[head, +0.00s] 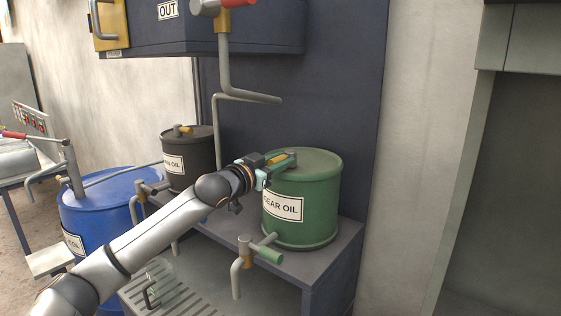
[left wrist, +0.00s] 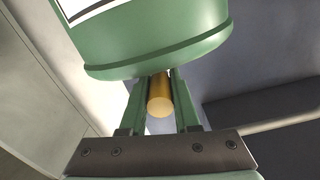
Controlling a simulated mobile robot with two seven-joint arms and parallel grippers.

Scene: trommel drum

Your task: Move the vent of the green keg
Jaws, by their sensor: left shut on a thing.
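The green keg (head: 316,205), with a white gear oil label, stands upright on the dark bench at centre right. Its brass vent (head: 277,159) is at the top rim, partly covered by my left gripper (head: 280,164). In the left wrist view the vent (left wrist: 160,98) is a rounded brass piece between the two green fingers, and the keg (left wrist: 155,40) fills the upper middle. My left gripper (left wrist: 160,92) is shut on the vent. My right gripper is not in view.
A dark keg (head: 200,160) with its own brass fitting stands behind my left arm. A blue drum (head: 95,205) is at the left. A green-handled tap (head: 262,252) sticks out below the green keg. A bent pipe (head: 226,70) hangs above.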

